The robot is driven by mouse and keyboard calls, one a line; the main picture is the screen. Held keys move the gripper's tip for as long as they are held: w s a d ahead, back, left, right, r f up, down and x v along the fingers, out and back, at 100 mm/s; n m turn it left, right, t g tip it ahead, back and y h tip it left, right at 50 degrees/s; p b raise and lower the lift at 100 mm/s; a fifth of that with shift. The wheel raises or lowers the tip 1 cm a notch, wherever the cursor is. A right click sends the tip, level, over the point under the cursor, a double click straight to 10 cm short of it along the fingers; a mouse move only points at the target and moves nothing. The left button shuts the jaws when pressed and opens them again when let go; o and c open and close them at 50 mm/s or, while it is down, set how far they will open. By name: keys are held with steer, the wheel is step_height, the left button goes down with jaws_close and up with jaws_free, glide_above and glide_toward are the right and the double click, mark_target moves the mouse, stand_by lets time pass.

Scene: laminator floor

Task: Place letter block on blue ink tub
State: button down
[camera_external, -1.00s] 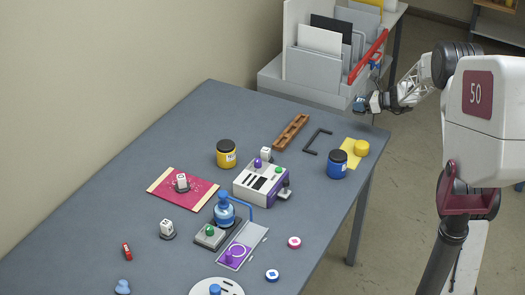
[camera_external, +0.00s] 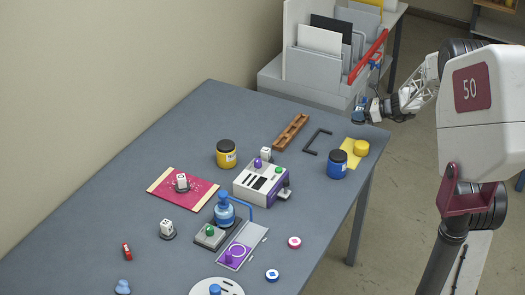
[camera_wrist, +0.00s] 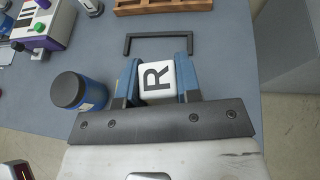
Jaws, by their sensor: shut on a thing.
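My gripper (camera_external: 367,117) is above the far right corner of the table, beyond the blue ink tub. In the wrist view, my gripper (camera_wrist: 157,83) is shut on a white letter block (camera_wrist: 157,82) marked with a black R, held between its blue fingers. The blue ink tub (camera_external: 338,165) has a dark lid and stands upright near the right table edge. In the wrist view, the blue ink tub (camera_wrist: 80,92) is left of the held block and apart from it. Other letter blocks stand on the table: one on the red mat (camera_external: 182,181), one in front of it (camera_external: 167,228), and one behind the purple-and-white machine (camera_external: 265,154).
A black bracket (camera_external: 316,141) and brown wooden rack (camera_external: 291,131) are nearby. A yellow tub (camera_external: 226,153) stands further left. A grey file holder (camera_external: 315,68) is behind the table.

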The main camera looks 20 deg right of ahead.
steer(key=s+a+n+g, duration=0.1)
steer(key=s+a, duration=0.3)
steer(key=s, duration=0.5)
steer(key=s+a+r+n+g+y, duration=0.1)
steer(key=s+a, duration=0.3)
steer(key=s, duration=0.6)
steer(key=s+a+r, duration=0.1)
steer(key=s+a, duration=0.3)
steer(key=s, duration=0.5)
steer(key=shift+s+a+n+g+y, duration=0.3)
steer(key=shift+s+a+n+g, duration=0.05)
steer(key=shift+n+g, duration=0.05)
steer(key=shift+r, duration=0.1)
glide_above(339, 154)
steer(key=shift+a+f, duration=0.15)
steer(key=shift+f, duration=0.6)
steer(key=shift+f, duration=0.1)
steer(key=shift+f, duration=1.65)
steer(key=shift+f, duration=0.15)
